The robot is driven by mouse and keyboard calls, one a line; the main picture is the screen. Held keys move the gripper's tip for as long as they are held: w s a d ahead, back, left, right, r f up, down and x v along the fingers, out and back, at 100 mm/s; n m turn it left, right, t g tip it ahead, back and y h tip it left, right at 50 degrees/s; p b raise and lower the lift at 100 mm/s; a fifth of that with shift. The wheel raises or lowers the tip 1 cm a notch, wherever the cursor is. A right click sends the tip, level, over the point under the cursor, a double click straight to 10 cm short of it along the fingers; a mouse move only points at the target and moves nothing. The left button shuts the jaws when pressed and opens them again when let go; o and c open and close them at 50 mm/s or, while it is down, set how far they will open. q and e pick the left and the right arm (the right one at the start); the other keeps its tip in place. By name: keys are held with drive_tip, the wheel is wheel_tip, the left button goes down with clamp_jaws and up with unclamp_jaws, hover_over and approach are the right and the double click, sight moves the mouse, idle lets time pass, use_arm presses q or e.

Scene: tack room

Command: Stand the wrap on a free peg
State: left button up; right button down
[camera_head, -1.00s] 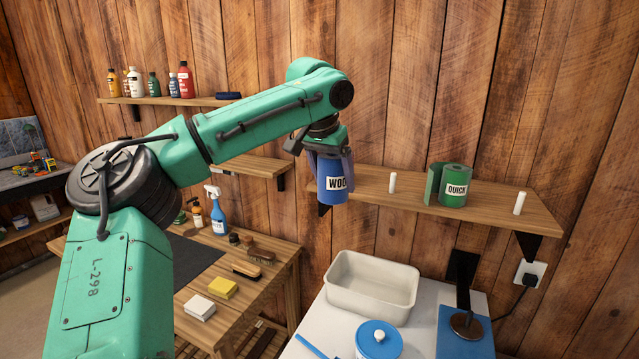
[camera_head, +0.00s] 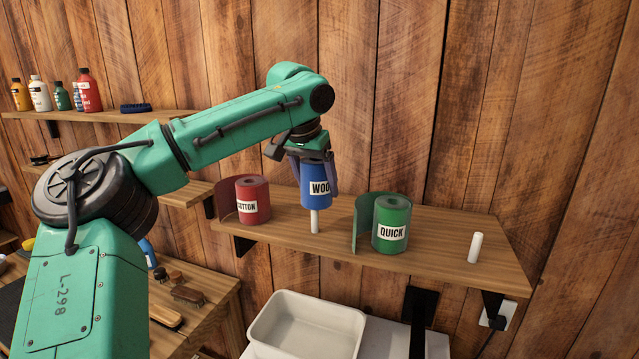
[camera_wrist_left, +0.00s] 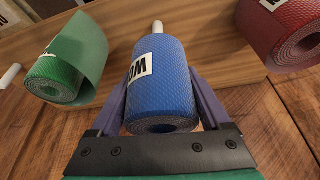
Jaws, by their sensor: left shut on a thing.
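The wrap is a blue roll (camera_head: 317,186) with a white label, of which "WOO" can be read. My left gripper (camera_head: 313,172) is shut on it and holds it upright above the shelf (camera_head: 440,257). A white peg (camera_head: 315,222) shows directly below the roll; its top is hidden, so I cannot tell whether it enters the roll. In the left wrist view the blue roll (camera_wrist_left: 160,85) is between the fingers, with the peg (camera_wrist_left: 158,27) past its far end. Another bare peg (camera_head: 475,248) stands at the shelf's right end. My right gripper is out of view.
A red COTTON roll (camera_head: 252,200) stands left of the blue roll, and a green QUICK roll (camera_head: 391,224) stands to its right, its loose flap towards the blue roll. A white basin (camera_head: 308,325) sits below the shelf. The wooden wall is close behind.

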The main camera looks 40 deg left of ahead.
sight(314, 207)
use_arm(q)
drive_tip(key=shift+s+f, duration=0.25)
drive_tip(key=shift+f, duration=0.1)
wheel_tip(314, 207, down, 4)
drive_tip(key=shift+s+f, duration=0.1)
drive_tip(key=shift+f, duration=0.35)
drive_tip(key=shift+f, duration=0.5)
idle(0.9)
drive_tip(key=o, duration=1.1)
drive_tip(key=shift+o, duration=0.2)
